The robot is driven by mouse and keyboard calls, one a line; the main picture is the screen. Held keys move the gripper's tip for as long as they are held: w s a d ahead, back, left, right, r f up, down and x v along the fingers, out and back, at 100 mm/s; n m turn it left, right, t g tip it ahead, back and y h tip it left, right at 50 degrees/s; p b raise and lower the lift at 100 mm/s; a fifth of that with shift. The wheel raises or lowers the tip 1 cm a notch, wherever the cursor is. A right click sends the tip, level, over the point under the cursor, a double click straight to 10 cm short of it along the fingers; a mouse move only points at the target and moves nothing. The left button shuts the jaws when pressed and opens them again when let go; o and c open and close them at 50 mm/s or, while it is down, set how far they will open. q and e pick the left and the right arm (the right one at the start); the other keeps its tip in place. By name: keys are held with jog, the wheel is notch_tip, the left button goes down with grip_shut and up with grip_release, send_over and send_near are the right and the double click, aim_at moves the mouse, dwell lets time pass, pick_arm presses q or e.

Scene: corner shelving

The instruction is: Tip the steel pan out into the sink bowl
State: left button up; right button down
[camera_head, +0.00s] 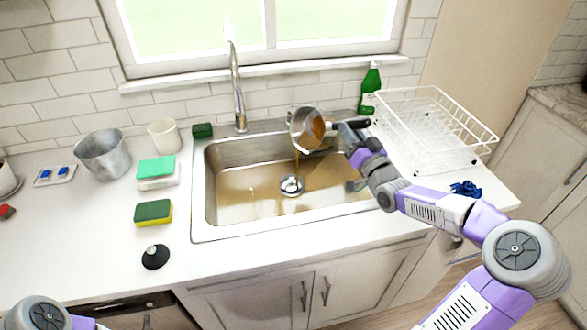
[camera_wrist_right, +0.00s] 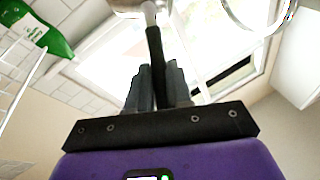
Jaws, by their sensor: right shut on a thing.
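The steel pan (camera_head: 304,128) is held tilted above the sink bowl (camera_head: 225,190), near its back right part. Brown liquid runs from the pan in a thin stream toward the drain (camera_head: 291,186), and brown liquid covers much of the bowl's floor. My right gripper (camera_head: 359,132) is shut on the pan's black handle. The right wrist view shows the handle (camera_wrist_right: 154,50) between the two fingers (camera_wrist_right: 153,85), with a bit of the pan at the top edge. Part of my left arm shows at the bottom left of the head view; its gripper is out of frame.
A tall faucet (camera_head: 237,90) stands behind the sink. A white dish rack (camera_head: 440,125) and green bottle (camera_head: 370,88) are to the right. Sponges (camera_head: 153,212), a metal pot (camera_head: 103,155), a white cup (camera_head: 165,136) and a black plunger-like thing (camera_head: 155,257) stand left of the sink.

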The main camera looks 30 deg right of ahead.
jog(key=b, duration=0.1)
jog(key=a+n+b, duration=0.1)
jog(key=n+b, duration=0.1)
jog(key=shift+s+a+f+t+y, duration=0.25)
jog(key=shift+a+t+y, duration=0.05)
jog(key=shift+a+y, duration=0.1)
